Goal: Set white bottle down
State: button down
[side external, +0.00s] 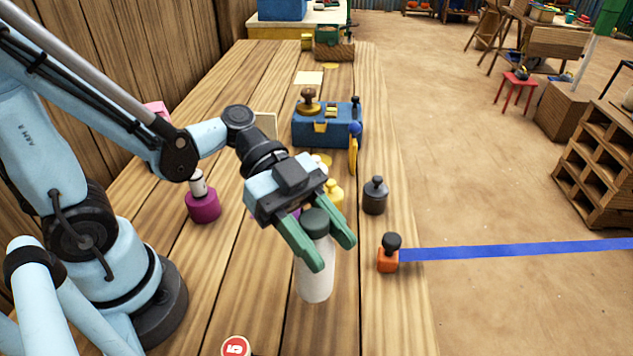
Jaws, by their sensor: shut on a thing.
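The white bottle (315,272) is upright, with a dark green cap (315,222). My gripper (328,256) has green fingers on both sides of the bottle's top and is shut on it. The bottle's base appears at or just above the wooden table (250,290); I cannot tell whether it touches.
A purple weight (203,206) stands left. A dark grey weight (375,196) and an orange block with a black knob (389,254) stand right, near the table's edge. A blue box (327,125) is behind. A red-and-white disc (236,346) lies in front. Yellow pieces (334,193) are partly hidden behind my gripper.

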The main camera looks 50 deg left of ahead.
aim_at(328, 268)
jog(key=shift+f, duration=2.05)
jog(key=c, duration=0.6)
grip_release()
jog(key=v, duration=1.2)
jog(key=w+a+n+t+y, duration=0.2)
jog(key=n+y, duration=0.2)
jog(key=n, duration=0.2)
jog(key=w+a+n+t+y, duration=0.2)
jog(key=a+n+y, duration=0.1)
jog(key=n+y, duration=0.2)
jog(key=w+a+n+t+y, duration=0.2)
jog(key=n+t+y, duration=0.1)
jog(key=n, duration=0.4)
jog(key=shift+w+a+f+y, duration=0.15)
jog(key=shift+a+f+y, duration=0.2)
jog(key=shift+y, duration=0.35)
